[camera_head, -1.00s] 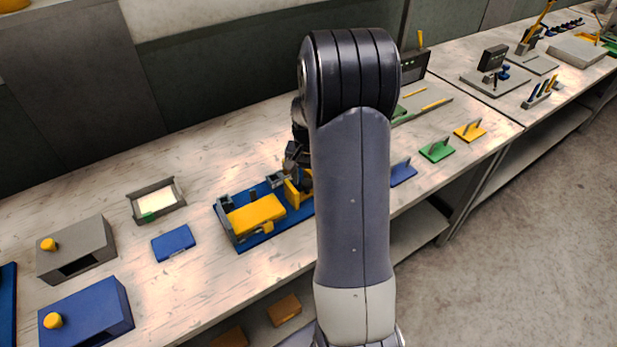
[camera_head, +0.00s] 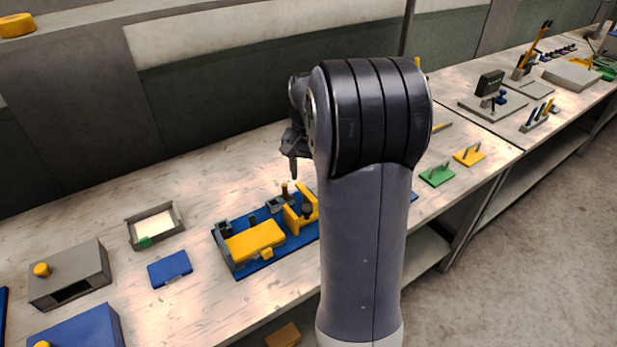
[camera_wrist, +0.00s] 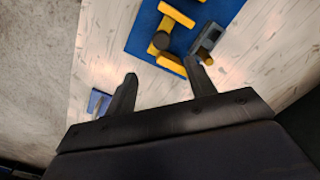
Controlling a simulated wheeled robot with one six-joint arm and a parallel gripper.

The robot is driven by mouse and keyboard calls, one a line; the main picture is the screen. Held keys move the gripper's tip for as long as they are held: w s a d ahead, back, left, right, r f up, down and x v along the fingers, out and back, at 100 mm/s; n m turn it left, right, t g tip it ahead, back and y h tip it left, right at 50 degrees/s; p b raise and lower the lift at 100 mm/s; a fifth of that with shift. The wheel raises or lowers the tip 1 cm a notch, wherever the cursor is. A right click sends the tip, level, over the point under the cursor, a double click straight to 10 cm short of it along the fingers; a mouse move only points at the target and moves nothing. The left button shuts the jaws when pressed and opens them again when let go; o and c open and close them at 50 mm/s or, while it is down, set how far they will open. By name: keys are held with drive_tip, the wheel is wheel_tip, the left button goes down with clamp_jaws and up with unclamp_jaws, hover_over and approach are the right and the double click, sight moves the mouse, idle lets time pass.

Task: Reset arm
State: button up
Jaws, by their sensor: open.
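My gripper (camera_wrist: 163,84) is open in the wrist view, its two dark fingers apart with nothing between them. In the head view my gripper (camera_head: 293,165) shows partly at the left of my arm, above the bench and the far end of the blue fixture. The blue fixture base (camera_head: 262,268) carries a yellow block (camera_head: 254,240), a yellow upright bracket (camera_head: 300,212) and small grey parts. In the wrist view the blue base (camera_wrist: 147,32) and yellow parts (camera_wrist: 180,14) lie below and beyond the fingers. My arm hides some of the bench behind it.
On the bench (camera_head: 120,210) stand a grey box with a yellow knob (camera_head: 70,275), a blue box (camera_head: 85,328), a grey tray (camera_head: 134,232) and a blue plate (camera_head: 170,269). Right of my arm are green (camera_head: 437,176) and yellow (camera_head: 470,155) holders. The back of the bench is mostly clear.

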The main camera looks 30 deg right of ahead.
sight(306, 208)
drive_tip(key=shift+f, duration=0.1)
wheel_tip(306, 208, down, 11)
drive_tip(key=shift+r+p, duration=0.15)
drive_tip(key=shift+p, duration=0.5)
drive_tip(key=shift+a, duration=0.35)
